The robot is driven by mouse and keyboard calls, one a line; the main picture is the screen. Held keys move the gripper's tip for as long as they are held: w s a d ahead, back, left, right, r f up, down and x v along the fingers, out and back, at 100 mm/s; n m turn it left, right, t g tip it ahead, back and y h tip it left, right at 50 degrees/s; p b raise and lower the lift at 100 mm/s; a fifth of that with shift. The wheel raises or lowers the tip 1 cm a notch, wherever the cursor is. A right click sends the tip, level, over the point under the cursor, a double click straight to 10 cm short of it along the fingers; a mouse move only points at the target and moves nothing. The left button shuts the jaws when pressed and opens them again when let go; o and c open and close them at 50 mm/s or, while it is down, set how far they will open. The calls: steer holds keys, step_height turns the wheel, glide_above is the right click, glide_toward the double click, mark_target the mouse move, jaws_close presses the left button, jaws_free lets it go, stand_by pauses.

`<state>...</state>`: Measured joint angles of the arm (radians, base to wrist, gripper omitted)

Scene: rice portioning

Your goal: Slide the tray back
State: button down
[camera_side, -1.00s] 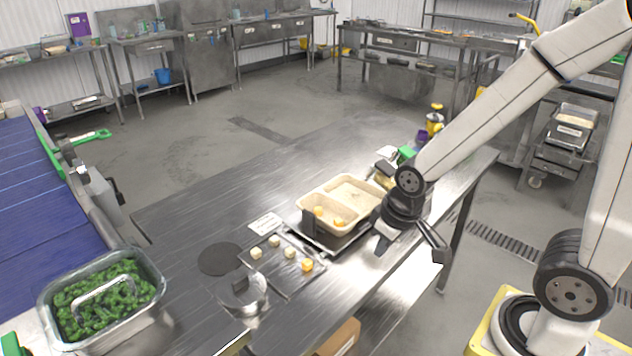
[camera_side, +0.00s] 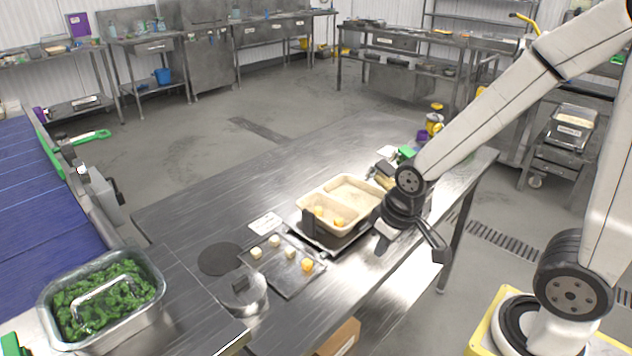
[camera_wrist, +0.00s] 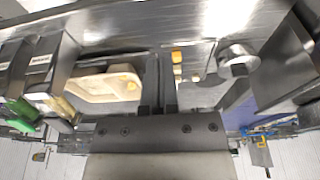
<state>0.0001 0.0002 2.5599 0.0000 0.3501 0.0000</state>
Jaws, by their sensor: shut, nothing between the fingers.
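The tray (camera_side: 336,222) is beige with two compartments and sits at an angle on a dark stand on the steel table. Yellow pieces lie in its nearer compartment. In the wrist view the tray (camera_wrist: 95,88) is left of my fingers, one yellow piece showing in it. My gripper (camera_side: 382,248) is at the tray's near right side, by the table's front edge. In the wrist view my gripper (camera_wrist: 160,60) has its fingers together, with nothing seen between them. I cannot tell whether they touch the tray.
A flat plate (camera_side: 287,283) with several small cubes lies left of the tray, beside a metal pot (camera_side: 243,295) and a dark disc (camera_side: 220,259). A pan of greens (camera_side: 105,298) stands at front left. Labelled boxes (camera_wrist: 42,70) stand beyond the tray. The table's far left is clear.

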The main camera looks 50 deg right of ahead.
steer(key=c, duration=0.9)
jaws_free()
steer(key=g, duration=0.3)
glide_above(309, 212)
step_height(309, 212, down, 2)
steer(key=shift+f, duration=0.15)
steer(key=shift+f, duration=0.1)
steer(key=shift+f, duration=3.8)
jaws_close()
